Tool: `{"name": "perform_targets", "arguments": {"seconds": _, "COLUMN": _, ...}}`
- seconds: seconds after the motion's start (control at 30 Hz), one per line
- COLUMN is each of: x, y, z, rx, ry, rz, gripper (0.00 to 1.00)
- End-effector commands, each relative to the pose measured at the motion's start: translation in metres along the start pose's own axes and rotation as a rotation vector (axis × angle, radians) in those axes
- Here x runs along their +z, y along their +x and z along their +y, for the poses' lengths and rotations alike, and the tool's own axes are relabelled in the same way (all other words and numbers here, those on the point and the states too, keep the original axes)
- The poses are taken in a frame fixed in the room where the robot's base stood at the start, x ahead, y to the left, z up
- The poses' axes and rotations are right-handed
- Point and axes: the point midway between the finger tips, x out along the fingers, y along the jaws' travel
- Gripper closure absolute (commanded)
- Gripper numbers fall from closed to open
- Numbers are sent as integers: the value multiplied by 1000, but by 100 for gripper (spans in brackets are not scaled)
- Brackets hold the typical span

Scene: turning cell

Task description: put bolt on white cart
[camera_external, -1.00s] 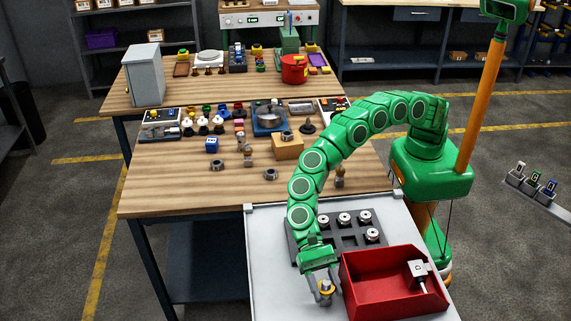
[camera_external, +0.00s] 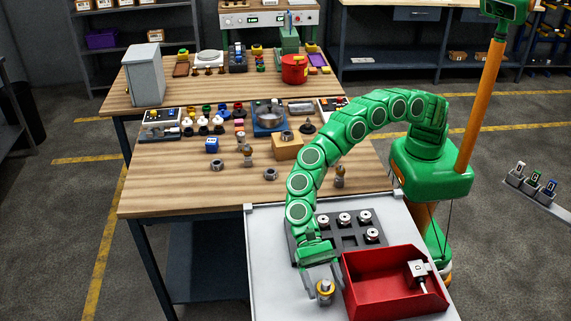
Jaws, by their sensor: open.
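The bolt (camera_external: 324,291), grey with an orange-yellow band, is on the white cart (camera_external: 270,270) near its front, just left of the red bin. It looks upright. My gripper (camera_external: 323,281) is just behind the bolt with its fingers spread apart. The fingertips are close to the bolt's sides; whether they touch it I cannot tell. The bolt's lower end is small and hard to make out.
The red bin (camera_external: 385,304) holds a white block with a stem. A dark grey tray (camera_external: 349,241) with several round parts lies behind it on the cart. Similar orange-banded pieces (camera_external: 247,157) and nuts (camera_external: 217,165) stand on the wooden table (camera_external: 165,190).

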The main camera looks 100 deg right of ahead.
Motion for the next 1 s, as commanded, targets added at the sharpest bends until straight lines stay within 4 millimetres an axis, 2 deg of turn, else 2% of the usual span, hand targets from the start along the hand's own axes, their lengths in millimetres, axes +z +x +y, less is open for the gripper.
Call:
{"name": "perform_targets", "arguments": {"seconds": 0.53, "x": 0, "y": -88, "z": 0, "rx": 0, "ry": 1, "rz": 0, "gripper": 25}}
{"name": "perform_targets", "arguments": {"seconds": 0.73, "x": 0, "y": -105, "z": 0, "rx": 1, "ry": 1, "rz": -1, "gripper": 25}}
{"name": "perform_targets", "arguments": {"seconds": 1.0, "x": 0, "y": -109, "z": 0, "rx": 1, "ry": -1, "rz": 0, "gripper": 25}}
